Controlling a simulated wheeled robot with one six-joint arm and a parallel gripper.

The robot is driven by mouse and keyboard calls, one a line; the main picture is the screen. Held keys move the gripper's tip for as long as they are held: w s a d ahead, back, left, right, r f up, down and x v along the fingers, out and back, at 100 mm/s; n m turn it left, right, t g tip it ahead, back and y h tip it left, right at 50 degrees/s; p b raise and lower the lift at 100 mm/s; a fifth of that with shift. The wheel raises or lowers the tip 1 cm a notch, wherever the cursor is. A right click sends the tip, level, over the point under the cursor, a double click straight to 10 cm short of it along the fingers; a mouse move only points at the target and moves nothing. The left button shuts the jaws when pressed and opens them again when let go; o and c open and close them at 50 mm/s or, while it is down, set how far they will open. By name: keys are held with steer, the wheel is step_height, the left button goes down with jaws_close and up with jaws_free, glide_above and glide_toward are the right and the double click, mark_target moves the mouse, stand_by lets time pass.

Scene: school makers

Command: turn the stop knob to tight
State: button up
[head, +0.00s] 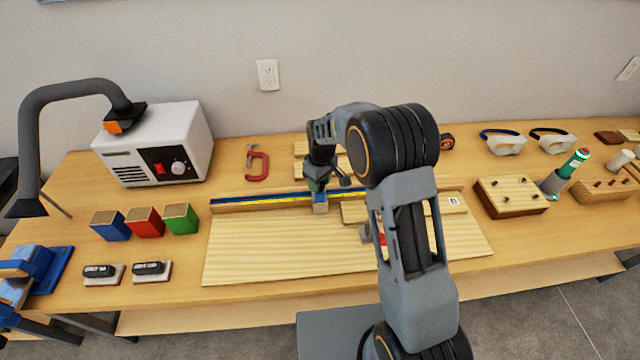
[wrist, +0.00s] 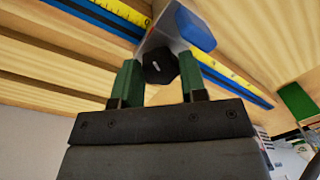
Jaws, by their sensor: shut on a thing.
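The stop knob (wrist: 161,68) is a black faceted knob with a small white mark on its face, seen in the wrist view. It sits on the grey stop block (wrist: 172,28), which has a blue end and rides on the blue rail with a yellow scale. My gripper (wrist: 159,62) is shut on the knob, one green finger on each side. In the head view the stop block (head: 320,205) shows just below my gripper (head: 318,186), and the knob is hidden there by the gripper.
The rail (head: 258,202) runs along the back of a pale wooden board (head: 270,255). A red clamp (head: 258,167) lies behind it. Blue, red and green blocks (head: 145,220) stand left, near a white machine (head: 160,145). A peg block (head: 510,196) is at right.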

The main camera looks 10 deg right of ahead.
steer(key=m, duration=0.3)
steer(key=shift+m+b, duration=0.3)
steer(key=shift+b, duration=0.1)
steer(key=m, duration=0.3)
steer(key=shift+m+t+b, duration=0.3)
steer(key=shift+b, duration=0.05)
steer(key=m, duration=0.3)
steer(key=shift+s+m, duration=0.1)
steer(key=shift+m, duration=0.2)
steer(key=shift+m+b, duration=0.3)
steer(key=shift+m, duration=1.6)
steer(key=o, duration=0.9)
steer(key=shift+o, duration=0.2)
